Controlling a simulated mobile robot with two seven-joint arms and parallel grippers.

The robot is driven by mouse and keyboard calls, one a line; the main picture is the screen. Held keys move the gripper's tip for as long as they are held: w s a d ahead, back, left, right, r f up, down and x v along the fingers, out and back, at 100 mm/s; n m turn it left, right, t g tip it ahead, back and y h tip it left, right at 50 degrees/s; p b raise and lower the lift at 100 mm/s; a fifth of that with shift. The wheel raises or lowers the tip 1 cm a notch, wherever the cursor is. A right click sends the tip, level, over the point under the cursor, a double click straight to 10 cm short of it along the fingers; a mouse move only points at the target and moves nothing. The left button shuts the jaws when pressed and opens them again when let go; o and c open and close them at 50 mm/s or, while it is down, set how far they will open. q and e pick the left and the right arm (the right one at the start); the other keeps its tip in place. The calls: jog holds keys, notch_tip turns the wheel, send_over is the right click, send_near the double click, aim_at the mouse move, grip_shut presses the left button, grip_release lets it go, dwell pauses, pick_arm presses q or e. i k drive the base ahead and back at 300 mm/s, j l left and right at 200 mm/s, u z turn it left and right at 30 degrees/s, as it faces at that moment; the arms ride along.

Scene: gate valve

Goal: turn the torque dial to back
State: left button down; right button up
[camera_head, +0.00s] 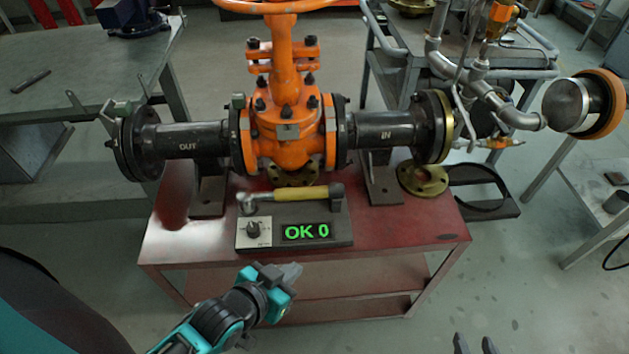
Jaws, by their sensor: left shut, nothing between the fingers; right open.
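The torque dial (254,229) is a small black knob on a light plate at the left of a dark box (318,216). The dial's markings are too small to read. The box's green display (307,231) reads "OK 0". A torque wrench (292,194) with a yellow handle lies along the back of the box. My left gripper (294,270) is shut and empty, in front of the red table's front edge and below and right of the dial, not touching it. My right gripper (475,345) is open and empty at the bottom edge; only its fingertips show.
The box sits on a red table (405,232). Behind it stands an orange gate valve (288,135) with black flanged pipes marked OUT and IN. A brass flange (424,179) lies at the table's right. The table's front right is clear. A grey workbench (75,85) stands left.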

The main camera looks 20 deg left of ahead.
aim_at(253, 230)
jog(key=j+u, duration=0.2)
jog(key=u, duration=0.3)
jog(key=j+u, duration=0.25)
jog(key=u, duration=0.2)
jog(key=k, duration=0.05)
